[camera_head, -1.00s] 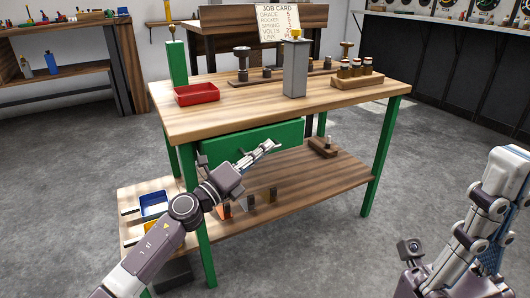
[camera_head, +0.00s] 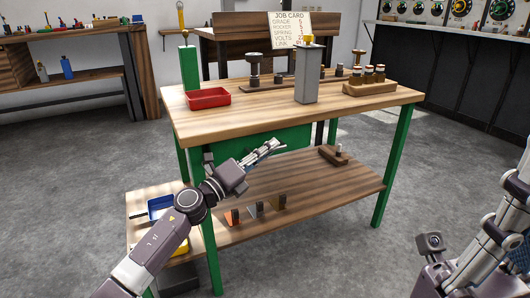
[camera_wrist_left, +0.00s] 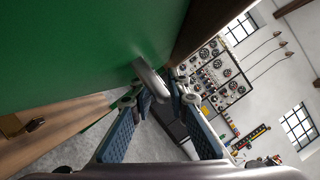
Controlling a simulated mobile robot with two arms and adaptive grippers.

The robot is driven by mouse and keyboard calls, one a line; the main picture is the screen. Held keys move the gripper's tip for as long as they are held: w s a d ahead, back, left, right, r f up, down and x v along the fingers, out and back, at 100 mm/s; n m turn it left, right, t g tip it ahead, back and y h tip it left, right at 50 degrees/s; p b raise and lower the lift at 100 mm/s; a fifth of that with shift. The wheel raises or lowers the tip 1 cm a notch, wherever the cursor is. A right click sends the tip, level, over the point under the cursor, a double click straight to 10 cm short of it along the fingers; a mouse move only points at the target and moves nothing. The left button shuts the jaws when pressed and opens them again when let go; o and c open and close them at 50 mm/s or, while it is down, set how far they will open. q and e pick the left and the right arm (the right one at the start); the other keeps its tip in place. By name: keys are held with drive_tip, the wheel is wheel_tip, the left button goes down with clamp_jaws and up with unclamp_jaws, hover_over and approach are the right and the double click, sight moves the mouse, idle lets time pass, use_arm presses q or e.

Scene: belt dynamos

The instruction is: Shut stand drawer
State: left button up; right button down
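The workbench stand (camera_head: 290,112) has green legs and a wooden top. Its green drawer front (camera_head: 285,140) lies in shade beneath the top's front edge, and it fills the upper left of the left wrist view (camera_wrist_left: 80,50). My left gripper (camera_head: 270,147) is in front of this panel. In the left wrist view its two fingers (camera_wrist_left: 160,100) are spread apart, with a grey metal bar (camera_wrist_left: 150,78), apparently the drawer handle, at their tips. I cannot tell contact.
On the top are a red tray (camera_head: 208,98), a grey block (camera_head: 308,75) and a wooden rack (camera_head: 370,88). The lower shelf (camera_head: 300,185) holds small blocks. A blue bin (camera_head: 160,208) is at lower left. The floor at right is clear.

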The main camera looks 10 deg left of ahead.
use_arm(q)
drive_tip(key=v, duration=1.2)
